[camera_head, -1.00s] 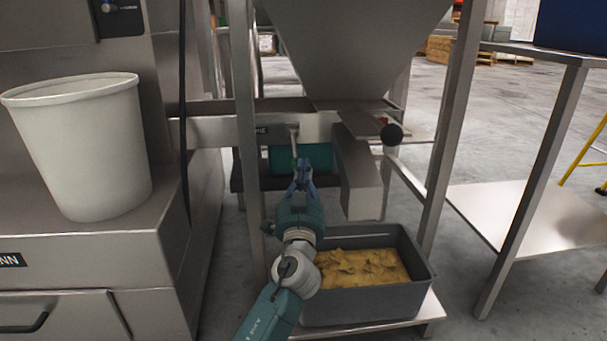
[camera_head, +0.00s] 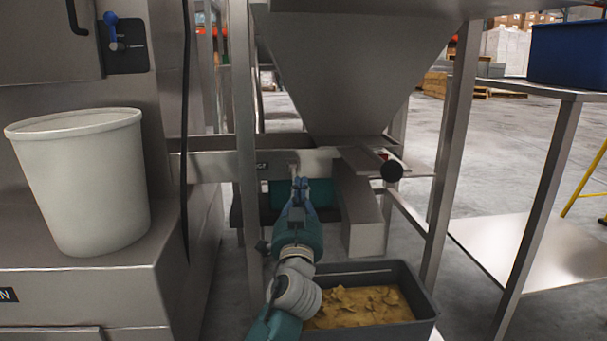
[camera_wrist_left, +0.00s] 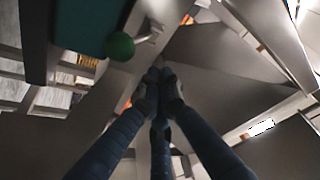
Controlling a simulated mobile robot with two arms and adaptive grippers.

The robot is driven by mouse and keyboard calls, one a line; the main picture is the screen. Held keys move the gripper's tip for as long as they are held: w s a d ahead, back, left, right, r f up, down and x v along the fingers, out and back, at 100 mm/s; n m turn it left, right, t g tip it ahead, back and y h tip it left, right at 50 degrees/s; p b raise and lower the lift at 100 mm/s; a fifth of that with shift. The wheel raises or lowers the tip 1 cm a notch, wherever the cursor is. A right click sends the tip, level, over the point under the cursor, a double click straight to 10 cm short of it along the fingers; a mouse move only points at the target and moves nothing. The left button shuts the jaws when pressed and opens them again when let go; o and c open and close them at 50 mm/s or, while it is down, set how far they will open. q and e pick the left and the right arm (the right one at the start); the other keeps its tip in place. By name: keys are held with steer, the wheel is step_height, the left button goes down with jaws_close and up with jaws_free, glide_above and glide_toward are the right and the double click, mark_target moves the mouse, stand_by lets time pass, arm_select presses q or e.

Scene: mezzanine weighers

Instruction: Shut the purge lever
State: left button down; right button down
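A short pale lever (camera_head: 294,165) hangs from the steel beam under the hopper, just above my left gripper's tips; its lower end is hidden by the gripper. In the left wrist view a lever with a green ball knob (camera_wrist_left: 119,45) stands left of and beyond my fingertips. I take it to be the purge lever; no readable label confirms this. My left gripper (camera_head: 299,184) points at the beam, and it shows in the left wrist view (camera_wrist_left: 160,77) with its fingers together and nothing visible between them. My right gripper is not in view.
A black ball knob (camera_head: 392,171) sticks out right of the chute (camera_head: 364,228). A grey bin (camera_head: 424,310) of yellow chips stands below. Steel frame legs (camera_head: 247,130) flank the arm. A teal housing (camera_head: 328,193) is behind the gripper. A white bucket (camera_head: 82,185) stands left.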

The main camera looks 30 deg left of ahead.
arm_select(q)
steer(key=r, duration=0.3)
steer(key=d+r, duration=0.1)
steer(key=r, duration=0.1)
steer(key=shift+w+r, duration=0.1)
steer(key=shift+r, duration=0.05)
stand_by(0.3)
